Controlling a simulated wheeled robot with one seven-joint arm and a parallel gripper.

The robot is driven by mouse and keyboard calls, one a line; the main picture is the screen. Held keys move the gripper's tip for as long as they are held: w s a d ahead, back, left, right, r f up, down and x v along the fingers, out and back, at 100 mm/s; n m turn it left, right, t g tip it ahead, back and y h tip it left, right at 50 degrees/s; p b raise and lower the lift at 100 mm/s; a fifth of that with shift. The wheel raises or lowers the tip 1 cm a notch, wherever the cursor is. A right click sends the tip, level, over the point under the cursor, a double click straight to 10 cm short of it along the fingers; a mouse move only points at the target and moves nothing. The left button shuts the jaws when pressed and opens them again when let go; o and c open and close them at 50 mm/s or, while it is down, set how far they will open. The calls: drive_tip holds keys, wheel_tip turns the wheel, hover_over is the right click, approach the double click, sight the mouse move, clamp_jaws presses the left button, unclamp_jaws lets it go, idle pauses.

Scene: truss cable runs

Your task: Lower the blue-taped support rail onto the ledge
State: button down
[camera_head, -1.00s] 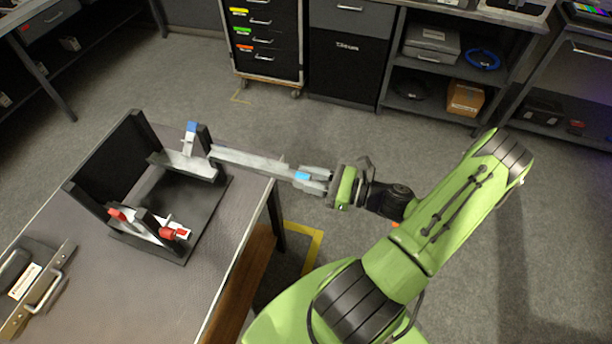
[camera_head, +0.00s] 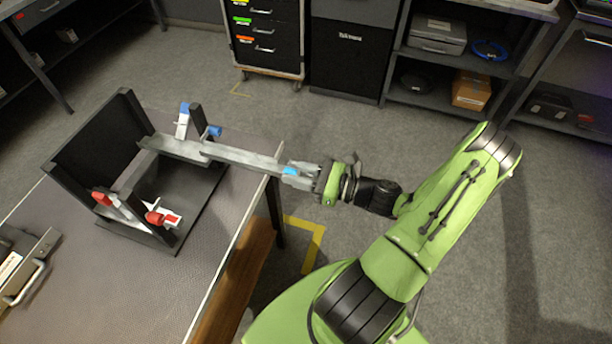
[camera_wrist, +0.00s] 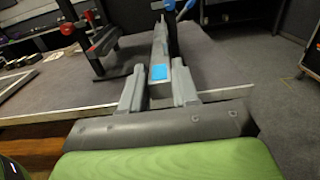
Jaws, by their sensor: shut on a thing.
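My gripper (camera_head: 300,175) is shut on the near end of a long grey support rail (camera_head: 245,157), beside its blue tape (camera_head: 290,171). The wrist view shows the blue tape (camera_wrist: 159,73) between my fingers (camera_wrist: 158,92). The rail points left over the table edge, and its far end reaches the right-hand post of a black fixture (camera_head: 196,122). The ledge (camera_head: 170,147) is a pale grey bar across the fixture's back, by a clamp with blue parts (camera_head: 184,108). I cannot tell whether the rail touches the ledge.
A second clamp with red parts (camera_head: 158,218) is at the fixture's front. The fixture stands on a grey table (camera_head: 225,215). A case with a handle (camera_head: 25,270) lies at the left. Drawers (camera_head: 265,40) and shelves stand behind, with open floor between.

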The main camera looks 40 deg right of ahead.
drive_tip(key=b, duration=0.2)
approach(219, 152)
drive_tip(key=shift+x, duration=1.5)
drive_tip(key=shift+p+x, duration=1)
drive_tip(key=shift+x, duration=2.45)
drive_tip(key=shift+w+a+f, duration=0.3)
drive_tip(key=shift+w+f, duration=0.05)
drive_tip(key=shift+f, duration=0.15)
drive_tip(key=shift+f+b, duration=0.55)
drive_tip(key=shift+f, duration=0.15)
drive_tip(key=c, duration=0.8)
unclamp_jaws()
drive_tip(key=p+v, duration=0.2)
drive_tip(key=v, duration=1.4)
